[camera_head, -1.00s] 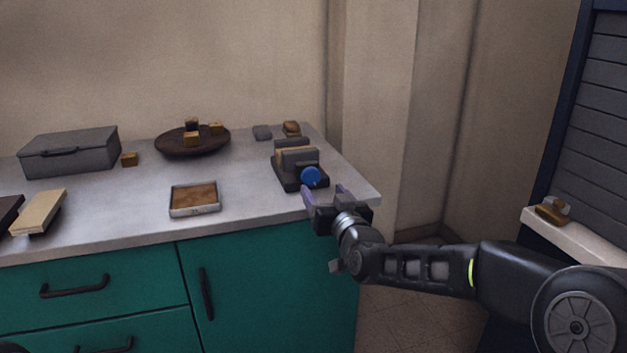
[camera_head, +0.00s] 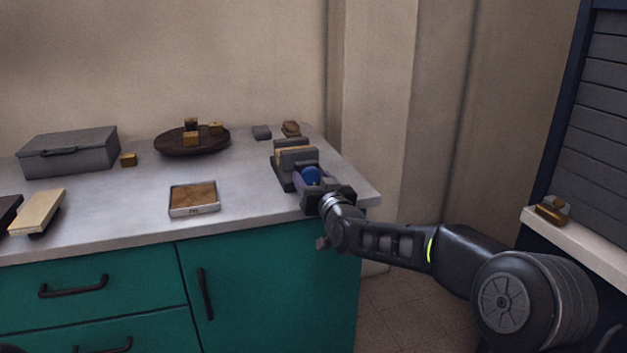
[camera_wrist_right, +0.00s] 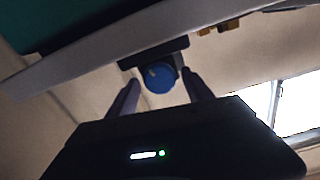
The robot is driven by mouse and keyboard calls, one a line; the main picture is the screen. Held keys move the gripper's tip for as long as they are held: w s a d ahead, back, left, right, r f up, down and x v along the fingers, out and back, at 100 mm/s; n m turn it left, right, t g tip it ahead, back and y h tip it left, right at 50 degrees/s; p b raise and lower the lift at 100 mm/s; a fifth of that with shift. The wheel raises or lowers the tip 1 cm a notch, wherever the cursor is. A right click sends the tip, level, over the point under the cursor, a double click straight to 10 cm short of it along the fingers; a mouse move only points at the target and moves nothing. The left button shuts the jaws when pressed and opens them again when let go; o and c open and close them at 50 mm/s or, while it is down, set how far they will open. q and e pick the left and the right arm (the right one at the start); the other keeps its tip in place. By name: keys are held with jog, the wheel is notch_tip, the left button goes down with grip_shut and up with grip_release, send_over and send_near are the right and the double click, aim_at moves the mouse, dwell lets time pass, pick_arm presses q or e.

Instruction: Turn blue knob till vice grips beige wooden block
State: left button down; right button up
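The blue knob (camera_head: 310,175) is on the front of a dark vice (camera_head: 283,177) near the right end of the counter. A beige wooden block (camera_head: 281,154) sits between the vice's grey jaws, partly hidden; I cannot tell whether both jaws touch it. My right gripper (camera_head: 311,179) is at the knob, with one finger on each side. In the right wrist view the knob (camera_wrist_right: 159,78) sits between the open fingertips, with a gap visible on both sides. My left gripper is not in view.
The grey counter (camera_head: 120,205) also bears a grey lidded box (camera_head: 70,152), a brown bowl (camera_head: 175,146) with wooden cubes, a small tray (camera_head: 194,212) and a pale book-like block (camera_head: 38,211). Teal drawers (camera_head: 110,275) are below. A wall stands behind.

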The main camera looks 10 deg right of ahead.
jog(key=c, duration=1.2)
jog(key=m+b, duration=0.2)
jog(key=b, duration=0.1)
jog(key=shift+f, duration=0.2)
jog(key=shift+r+m, duration=0.1)
jog(key=shift+m, duration=0.3)
jog(key=shift+r, duration=0.1)
jog(key=o, duration=1.4)
jog(key=shift+s, duration=0.15)
jog(key=s, duration=0.7)
jog(key=shift+s+d+p, duration=0.3)
